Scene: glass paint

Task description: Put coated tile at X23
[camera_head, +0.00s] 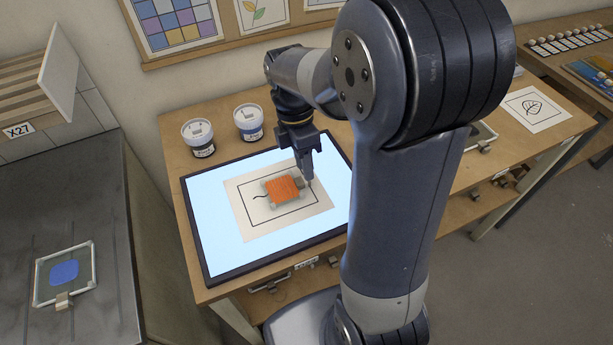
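An orange squarish piece (284,190) with grey-beige parts at its edges lies on a white sheet (243,218) with a black outline, on the lit panel (219,247). A blue rounded tile (65,272) lies in a pale frame with a small clip on the grey surface at left. I cannot tell which is the coated tile. My gripper (310,183) points down just right of the orange piece, low over the sheet. Its fingers are too small to tell whether they are open or touch anything. I see no readable X23 label.
Two paint jars (198,138) (248,122) stand behind the panel. An X27 label (19,130) is on the rack at left. A small label on the table's front edge (306,264) is unreadable. A leaf-drawing sheet (537,108) lies at right. My arm hides the table's middle.

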